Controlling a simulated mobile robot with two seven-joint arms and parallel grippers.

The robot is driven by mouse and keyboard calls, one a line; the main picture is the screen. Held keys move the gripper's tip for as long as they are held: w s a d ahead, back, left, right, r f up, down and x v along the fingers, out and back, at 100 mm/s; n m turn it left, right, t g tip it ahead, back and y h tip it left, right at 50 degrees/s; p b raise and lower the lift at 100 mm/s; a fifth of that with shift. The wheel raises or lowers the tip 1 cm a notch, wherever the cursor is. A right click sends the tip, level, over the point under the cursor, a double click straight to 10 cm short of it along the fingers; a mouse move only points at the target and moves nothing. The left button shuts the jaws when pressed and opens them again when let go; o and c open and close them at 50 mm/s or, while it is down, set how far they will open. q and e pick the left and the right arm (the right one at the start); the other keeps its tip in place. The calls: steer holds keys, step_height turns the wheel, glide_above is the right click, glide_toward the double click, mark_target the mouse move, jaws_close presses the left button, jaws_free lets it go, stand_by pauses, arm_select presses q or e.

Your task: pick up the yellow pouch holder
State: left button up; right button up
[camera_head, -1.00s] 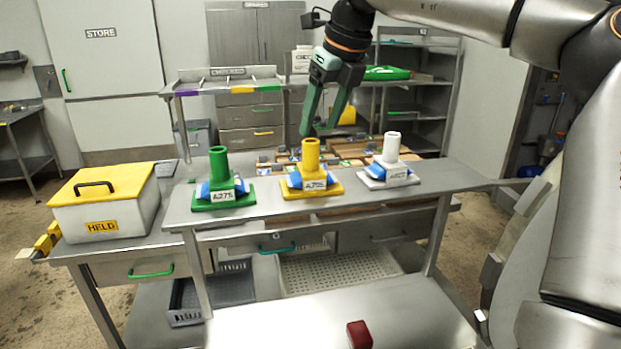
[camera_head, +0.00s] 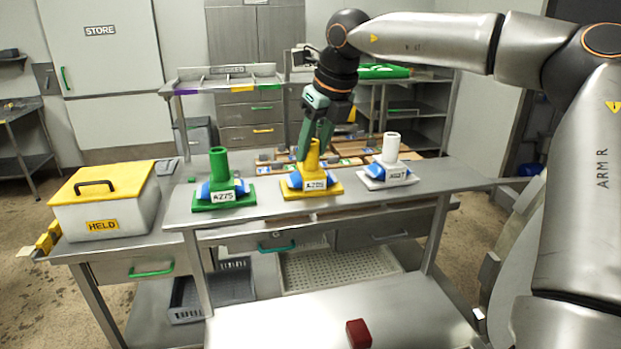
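The yellow pouch holder (camera_head: 333,187) stands upright on the raised shelf of the steel table, between a green holder (camera_head: 219,163) and a white holder (camera_head: 391,149). It has an upright post, a flat base and a blue pouch with a white label. My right gripper (camera_head: 314,154) points down at the top of the yellow post, one finger on each side of it. The fingers look spread, and contact with the post cannot be made out. The holder still rests on the shelf. My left gripper is not in view.
A white box with a yellow lid (camera_head: 103,187), marked HELD, stands at the left. Cardboard-coloured trays with small items lie behind the holders. A red block (camera_head: 359,334) lies on the lower front surface. The shelf between the holders is clear.

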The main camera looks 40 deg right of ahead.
jaws_close()
steer(key=shift+r, duration=0.1)
stand_by(0.9)
